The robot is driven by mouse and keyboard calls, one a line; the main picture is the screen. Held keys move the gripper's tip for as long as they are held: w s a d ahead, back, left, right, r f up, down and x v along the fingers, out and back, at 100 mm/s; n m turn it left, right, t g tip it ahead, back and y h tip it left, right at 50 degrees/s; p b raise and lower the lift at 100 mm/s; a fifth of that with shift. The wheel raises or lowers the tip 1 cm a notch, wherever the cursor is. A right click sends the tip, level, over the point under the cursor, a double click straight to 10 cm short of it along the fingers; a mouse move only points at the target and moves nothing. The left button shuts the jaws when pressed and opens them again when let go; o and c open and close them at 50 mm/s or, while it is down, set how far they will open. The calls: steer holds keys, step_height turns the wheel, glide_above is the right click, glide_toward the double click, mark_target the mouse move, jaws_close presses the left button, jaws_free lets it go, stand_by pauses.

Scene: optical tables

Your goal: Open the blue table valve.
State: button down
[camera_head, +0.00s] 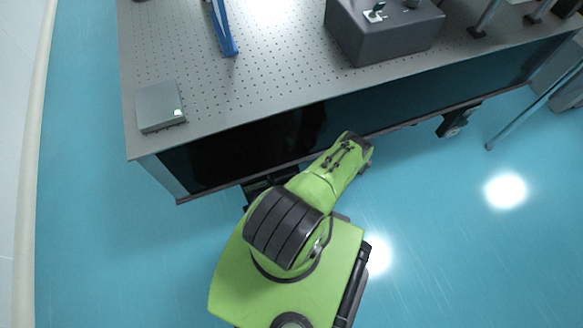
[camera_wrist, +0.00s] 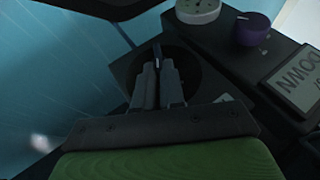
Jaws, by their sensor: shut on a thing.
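In the wrist view my gripper (camera_wrist: 160,72) has its two fingers close together, shut on a thin dark blue-grey lever (camera_wrist: 157,52) that shows between the fingertips. The lever stands in front of a round dark face on a black control unit. I take it to be the valve's handle; its colour is hard to tell in the dim light, and the fingers hide most of it. In the camera_head view my green arm reaches to the table's near side, and my gripper and the held lever are hidden there.
Beside the lever are a purple knob (camera_wrist: 252,28), a whitish dial (camera_wrist: 197,10) and a plate reading "DOWN" (camera_wrist: 297,80). The perforated optical table (camera_head: 270,90) carries a flat grey box (camera_head: 160,106), a blue part (camera_head: 226,35) and a dark box (camera_head: 385,38).

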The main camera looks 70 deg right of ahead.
stand_by(0.4)
steer(key=c, duration=1.2)
jaws_free()
steer(key=shift+c, duration=0.2)
steer(key=p+v, duration=0.5)
steer(key=v, duration=1)
steer(key=shift+s+r+p, duration=0.2)
steer(key=shift+s+p, duration=0.1)
steer(key=shift+s, duration=0.05)
steer(key=shift+d, duration=0.1)
